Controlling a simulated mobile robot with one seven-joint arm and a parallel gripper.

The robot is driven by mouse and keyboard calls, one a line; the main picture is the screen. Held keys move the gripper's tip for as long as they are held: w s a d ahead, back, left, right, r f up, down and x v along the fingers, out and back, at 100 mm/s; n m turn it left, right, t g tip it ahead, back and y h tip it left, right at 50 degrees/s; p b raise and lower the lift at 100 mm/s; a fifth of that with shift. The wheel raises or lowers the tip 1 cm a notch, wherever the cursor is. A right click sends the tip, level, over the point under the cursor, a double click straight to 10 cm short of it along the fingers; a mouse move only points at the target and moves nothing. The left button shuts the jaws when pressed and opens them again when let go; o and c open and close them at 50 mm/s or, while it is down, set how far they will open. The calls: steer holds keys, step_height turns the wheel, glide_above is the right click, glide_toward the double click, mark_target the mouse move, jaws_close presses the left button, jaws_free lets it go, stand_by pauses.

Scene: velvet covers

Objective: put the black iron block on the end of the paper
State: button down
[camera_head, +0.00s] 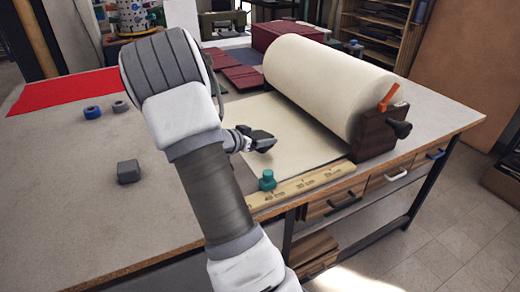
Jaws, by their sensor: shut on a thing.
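A large cream paper roll (325,80) lies in a dark wooden holder, and its loose paper (295,135) runs flat on the table toward a wooden ruler strip (310,182) at the front. My gripper (252,140) is over the left part of the loose paper, shut on a small dark angular piece that appears to be the black iron block (263,140). Block and fingers are hard to tell apart. Whether it touches the paper cannot be told. My arm hides part of the paper's left side. A dark grey block (128,172) rests on the bare table at left.
A teal knob (267,180) stands by the ruler strip. Blue (92,112) and grey (121,106) rings lie near red cloth (65,92). Dark red covers (240,75) and a dark red box (280,35) are behind. The table's left front is clear.

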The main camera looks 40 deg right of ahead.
steer(key=shift+w+a+f, duration=0.1)
steer(key=shift+w+f, duration=0.1)
steer(key=shift+w, duration=0.05)
steer(key=shift+f+b, duration=0.55)
steer(key=shift+f, duration=1.25)
steer(key=shift+f, duration=0.15)
jaws_free()
steer(key=shift+f, duration=0.1)
